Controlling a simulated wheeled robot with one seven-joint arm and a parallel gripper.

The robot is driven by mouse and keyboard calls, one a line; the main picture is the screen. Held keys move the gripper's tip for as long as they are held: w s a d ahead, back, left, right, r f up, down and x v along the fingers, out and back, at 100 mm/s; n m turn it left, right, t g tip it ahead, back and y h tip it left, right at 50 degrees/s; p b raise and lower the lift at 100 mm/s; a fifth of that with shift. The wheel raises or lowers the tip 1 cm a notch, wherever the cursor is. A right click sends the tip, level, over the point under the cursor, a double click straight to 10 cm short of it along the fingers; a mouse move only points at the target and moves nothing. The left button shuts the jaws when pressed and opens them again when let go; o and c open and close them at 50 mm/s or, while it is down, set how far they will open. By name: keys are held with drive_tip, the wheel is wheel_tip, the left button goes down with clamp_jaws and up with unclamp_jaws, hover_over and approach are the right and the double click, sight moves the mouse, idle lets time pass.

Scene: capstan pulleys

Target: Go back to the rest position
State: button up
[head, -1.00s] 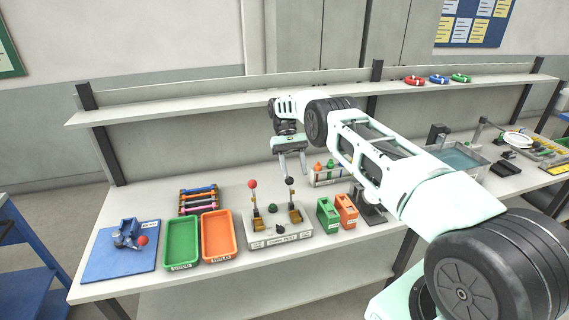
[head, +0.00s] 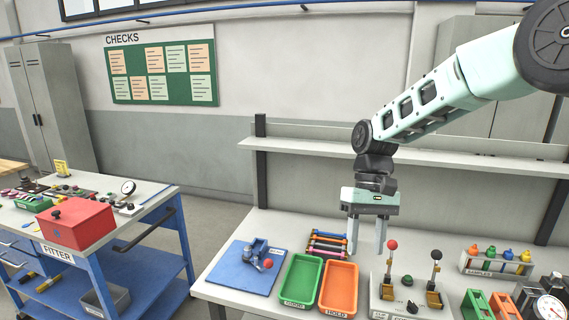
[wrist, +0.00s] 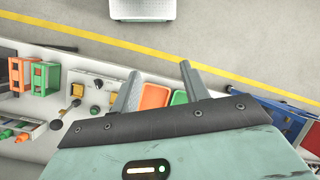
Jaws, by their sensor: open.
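My gripper (head: 366,246) hangs fingers-down above the bench in the head view, open and empty, with its two fingers apart. In the picture it sits over the bundle of coloured rods and just left of the lever unit (head: 402,310). The wrist view also shows my gripper (wrist: 160,75) with spread fingers and nothing between them. The orange tray (head: 338,287) and green tray (head: 301,281) stand below it, apart from the fingers. The lever unit has a red-knobbed lever and a black-knobbed lever, both upright.
A blue board (head: 243,268) with a small vise lies at the bench's left end. A rack of coloured bottles (head: 496,262) and green and orange bins (head: 477,305) stand right. A shelf (head: 440,163) runs behind. A blue cart with a red box (head: 75,222) stands left, across open floor.

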drive_tip(key=s+a+n+t+b, duration=0.1)
drive_tip(key=s+a, duration=0.1)
drive_tip(key=s, duration=0.5)
drive_tip(key=s+a+n+t+b, duration=0.1)
drive_tip(key=s+a+n+b, duration=0.15)
drive_tip(key=s, duration=0.45)
drive_tip(key=s+d+f+t, duration=0.1)
drive_tip(key=s+f, duration=0.1)
drive_tip(key=s, duration=0.4)
drive_tip(key=s+d+f+n+t+b, duration=0.1)
drive_tip(key=s+f, duration=0.1)
drive_tip(key=s, duration=0.5)
drive_tip(key=shift+s+f+h, duration=0.2)
drive_tip(key=shift+f+h, duration=0.1)
drive_tip(key=shift+f, duration=0.05)
drive_tip(key=shift+d+n, duration=0.1)
drive_tip(key=shift+n, duration=0.15)
